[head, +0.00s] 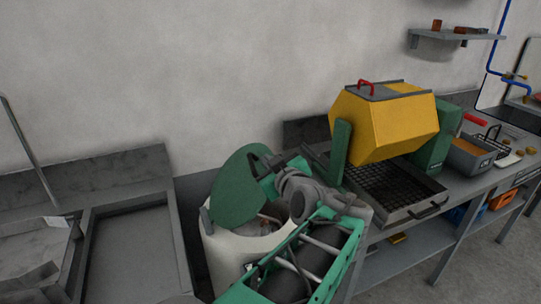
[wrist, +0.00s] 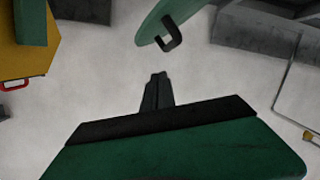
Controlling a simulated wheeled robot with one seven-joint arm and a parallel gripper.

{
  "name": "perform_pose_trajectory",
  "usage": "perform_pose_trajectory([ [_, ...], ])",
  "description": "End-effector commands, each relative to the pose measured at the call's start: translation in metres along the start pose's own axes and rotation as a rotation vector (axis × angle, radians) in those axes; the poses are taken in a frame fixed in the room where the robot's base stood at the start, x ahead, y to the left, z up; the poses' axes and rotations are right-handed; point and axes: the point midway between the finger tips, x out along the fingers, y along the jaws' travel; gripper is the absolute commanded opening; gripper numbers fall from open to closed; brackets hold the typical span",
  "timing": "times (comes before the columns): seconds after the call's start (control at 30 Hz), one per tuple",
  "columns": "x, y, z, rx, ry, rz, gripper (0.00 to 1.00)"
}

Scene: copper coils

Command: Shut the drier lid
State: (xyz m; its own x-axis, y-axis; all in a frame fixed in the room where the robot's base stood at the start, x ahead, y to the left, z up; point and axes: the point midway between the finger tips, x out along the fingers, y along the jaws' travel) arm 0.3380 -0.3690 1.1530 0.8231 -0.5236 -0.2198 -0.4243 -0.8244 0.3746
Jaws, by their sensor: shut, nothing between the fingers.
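The drier (head: 225,262) is a white round tub in the lower middle of the head view. Its green lid (head: 236,188) stands raised and tilted at the tub's back left, so the mouth is partly open. In the wrist view the lid (wrist: 157,18) shows at the top, with a dark hooked handle (wrist: 172,36). My gripper (wrist: 160,76) is shut and empty, its fingertips pointing toward the lid and handle with a visible gap. In the head view my arm covers the tub's right part, and the fingertips cannot be made out.
A yellow tumbler (head: 385,125) on green supports stands to the right, above a dark mesh tray (head: 385,190). A grey sink bench (head: 130,250) is at the left. A wall (head: 150,70) runs behind.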

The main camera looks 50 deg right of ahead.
Motion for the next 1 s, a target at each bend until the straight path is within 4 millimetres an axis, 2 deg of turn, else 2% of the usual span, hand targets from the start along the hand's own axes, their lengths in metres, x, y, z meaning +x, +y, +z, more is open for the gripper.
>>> perform_pose_trajectory([
  [0.03, -0.006, 0.015, 0.000, -0.007, 0.015, 0.036, 0.00],
  [0.1, -0.008, 0.024, -0.002, -0.014, 0.030, 0.059, 0.00],
  [0.23, 0.004, 0.026, -0.005, -0.015, 0.034, 0.057, 0.00],
  [0.63, 0.089, 0.030, -0.008, -0.013, 0.030, 0.054, 0.00],
  [0.8, 0.098, 0.032, 0.022, -0.011, 0.027, 0.060, 0.00],
  [1.0, 0.101, 0.032, 0.033, -0.014, 0.030, 0.060, 0.00],
])
